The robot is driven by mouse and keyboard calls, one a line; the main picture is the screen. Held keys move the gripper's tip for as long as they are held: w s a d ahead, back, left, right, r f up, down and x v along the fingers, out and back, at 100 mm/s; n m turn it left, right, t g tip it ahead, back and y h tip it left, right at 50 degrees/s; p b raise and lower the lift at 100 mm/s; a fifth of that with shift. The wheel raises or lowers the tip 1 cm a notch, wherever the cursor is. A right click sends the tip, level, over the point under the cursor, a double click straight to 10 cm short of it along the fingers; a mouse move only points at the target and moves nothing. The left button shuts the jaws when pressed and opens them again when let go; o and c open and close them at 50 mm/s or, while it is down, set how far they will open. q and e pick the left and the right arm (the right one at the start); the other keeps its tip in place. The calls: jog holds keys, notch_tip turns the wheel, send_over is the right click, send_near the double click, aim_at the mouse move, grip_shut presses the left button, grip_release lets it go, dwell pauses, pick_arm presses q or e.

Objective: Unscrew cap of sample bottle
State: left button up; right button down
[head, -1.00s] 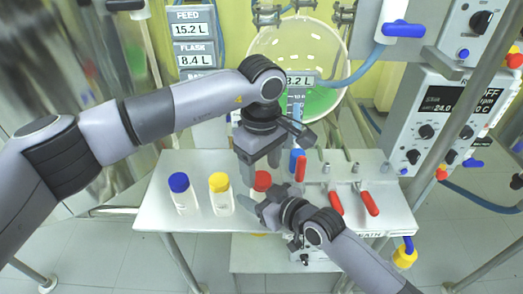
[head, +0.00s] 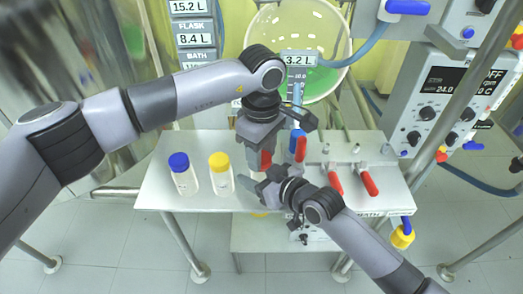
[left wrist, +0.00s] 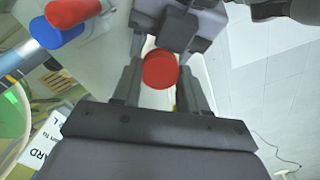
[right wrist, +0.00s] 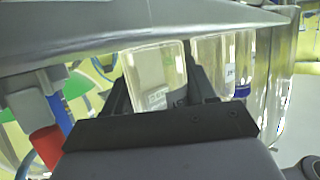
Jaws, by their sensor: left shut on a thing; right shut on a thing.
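The sample bottle with a red cap (head: 265,160) stands on the bench between my two grippers. My left gripper (head: 258,163) reaches down from above and is shut on the cap. In the left wrist view the round red cap (left wrist: 160,69) sits between the fingers. My right gripper (head: 252,184) comes in low from the right and is shut on the bottle body. In the right wrist view the clear bottle body (right wrist: 156,77), with a pale label, is between the fingers. In the head view my grippers hide most of this bottle.
A blue-capped bottle (head: 184,175) and a yellow-capped bottle (head: 220,174) stand left on the bench (head: 160,200). Red-handled valves (head: 368,183) and a blue fitting (head: 297,142) are close on the right. A control box (head: 440,105) stands farther right.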

pick_arm(q)
jog(key=shift+n, duration=0.8)
jog(key=o, duration=1.2)
jog(key=shift+c, duration=0.2)
